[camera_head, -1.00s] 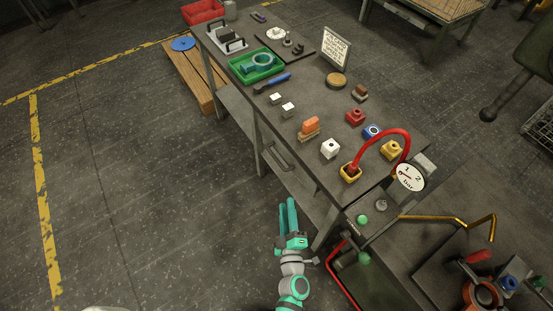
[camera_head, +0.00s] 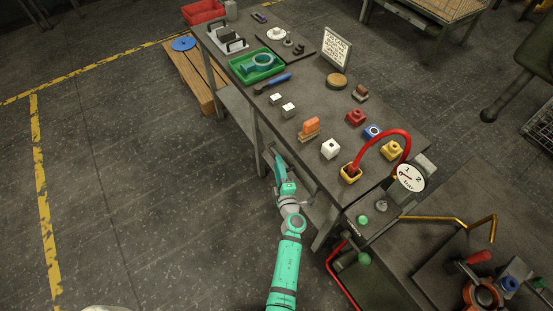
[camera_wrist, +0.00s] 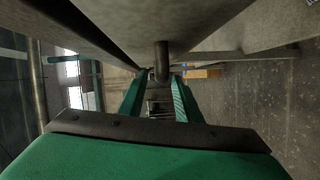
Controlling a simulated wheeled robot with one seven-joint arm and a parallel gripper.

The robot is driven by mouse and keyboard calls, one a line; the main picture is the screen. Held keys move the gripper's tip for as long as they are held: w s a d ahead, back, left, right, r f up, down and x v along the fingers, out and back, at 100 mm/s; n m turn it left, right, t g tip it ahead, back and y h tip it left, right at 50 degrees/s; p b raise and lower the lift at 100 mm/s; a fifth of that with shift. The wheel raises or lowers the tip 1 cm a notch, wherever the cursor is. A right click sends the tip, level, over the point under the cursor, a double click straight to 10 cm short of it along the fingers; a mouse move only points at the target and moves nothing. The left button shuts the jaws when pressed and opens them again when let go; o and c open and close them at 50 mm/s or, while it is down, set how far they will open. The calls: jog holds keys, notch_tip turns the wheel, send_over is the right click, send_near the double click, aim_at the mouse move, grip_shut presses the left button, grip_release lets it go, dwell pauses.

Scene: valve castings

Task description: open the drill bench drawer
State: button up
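The drill bench (camera_head: 225,107) is a long dark-topped table with grey legs. Its drawer front lies under the near edge of the top and is mostly hidden by my arm in the head view. My gripper (camera_head: 279,168) is at that side of the bench, below the top. In the wrist view, the round grey bar of the drawer handle (camera_wrist: 161,58) lies between the green fingertips of my gripper (camera_wrist: 160,78). The fingers stand apart, with a narrow gap seeming to show on either side of the bar. The drawer looks shut, though its front is largely hidden.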

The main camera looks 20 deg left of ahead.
jog(key=shift+x, duration=1.85)
grip_shut()
